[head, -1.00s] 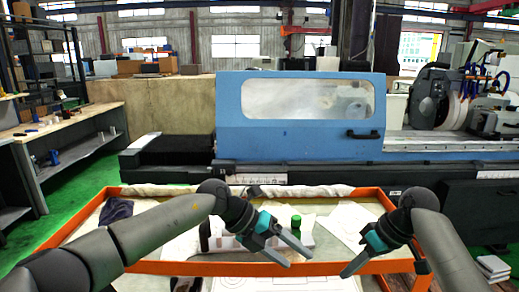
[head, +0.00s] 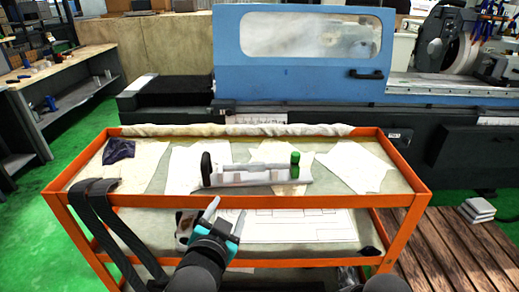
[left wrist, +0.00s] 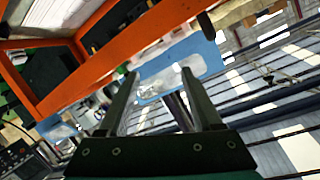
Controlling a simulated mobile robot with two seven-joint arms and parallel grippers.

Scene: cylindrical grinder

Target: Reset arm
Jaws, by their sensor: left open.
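My left gripper (head: 226,215) is open and empty in front of the orange cart, below its top front rail in the head view, with its two grey fingers pointing up. In the left wrist view the two fingers (left wrist: 155,100) are apart with nothing between them. Of my right arm only a dark part shows at the bottom right edge of the head view; its gripper is out of view.
The orange cart (head: 300,200) stands ahead. A grey holder (head: 255,178) with a black piece and a green-capped item (head: 295,165) sits on its top tray, among papers. A blue machine cover (head: 290,90) is behind. Stacked white blocks (head: 477,210) lie at right.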

